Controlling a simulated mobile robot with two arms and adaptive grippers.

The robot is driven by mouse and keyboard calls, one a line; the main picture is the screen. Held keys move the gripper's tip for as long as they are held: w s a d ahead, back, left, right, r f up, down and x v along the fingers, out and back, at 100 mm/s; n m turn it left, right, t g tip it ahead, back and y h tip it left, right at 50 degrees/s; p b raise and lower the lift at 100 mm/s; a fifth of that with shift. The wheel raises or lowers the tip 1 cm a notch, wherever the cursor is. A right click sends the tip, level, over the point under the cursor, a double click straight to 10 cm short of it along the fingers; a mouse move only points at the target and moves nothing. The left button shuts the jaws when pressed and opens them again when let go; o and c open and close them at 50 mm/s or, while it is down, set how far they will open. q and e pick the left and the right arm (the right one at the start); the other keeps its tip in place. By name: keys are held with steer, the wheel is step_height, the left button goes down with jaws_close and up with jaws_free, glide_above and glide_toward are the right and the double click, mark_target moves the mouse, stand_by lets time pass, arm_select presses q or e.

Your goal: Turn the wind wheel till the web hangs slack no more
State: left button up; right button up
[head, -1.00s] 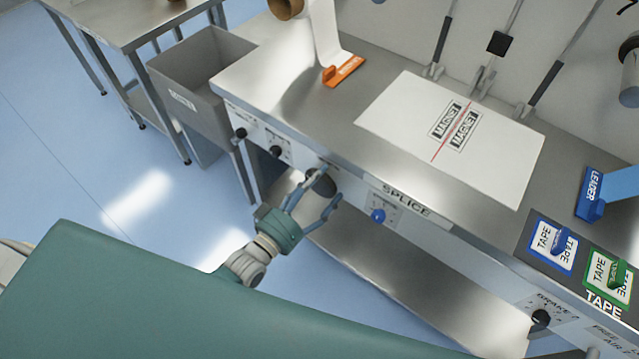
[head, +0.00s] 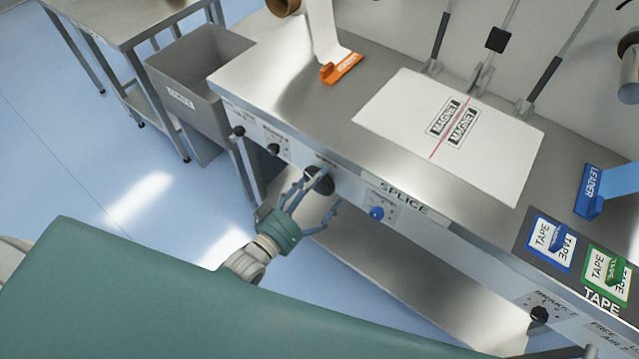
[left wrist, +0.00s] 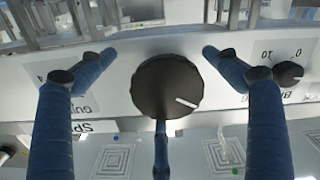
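The wheel is a round black knob (head: 321,181) on the front panel of the bench, left of the SPLICE label. In the left wrist view the black knob (left wrist: 168,86) faces me, with a white mark at its lower right. My left gripper (head: 322,190) is open in front of it. In the left wrist view its blue fingers (left wrist: 158,52) stand on either side of the knob and one finger below, with gaps at the sides. A pale web strip (head: 325,32) runs down to an orange clip (head: 342,68); its slack cannot be judged. My right gripper is not in view.
A blue knob (head: 376,213) is right of the wheel, and small black knobs (head: 273,149) are to its left. The bench edge overhangs the panel. A grey bin (head: 197,80) stands at the left. A steel shelf (head: 390,270) lies below.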

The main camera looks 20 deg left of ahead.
arm_select(q)
steer(key=shift+a+r, duration=0.15)
steer(key=shift+r, duration=0.05)
steer(key=v, duration=1.2)
steer(key=shift+w, duration=0.1)
stand_by(0.8)
steer(key=w+d+m+p, duration=0.2)
steer(key=w+d+m, duration=0.1)
steer(key=w, duration=0.8)
steer(key=shift+d+r+m, duration=0.25)
steer(key=shift+r+m, duration=0.05)
steer(key=shift+m, duration=0.5)
steer(key=c, duration=1.2)
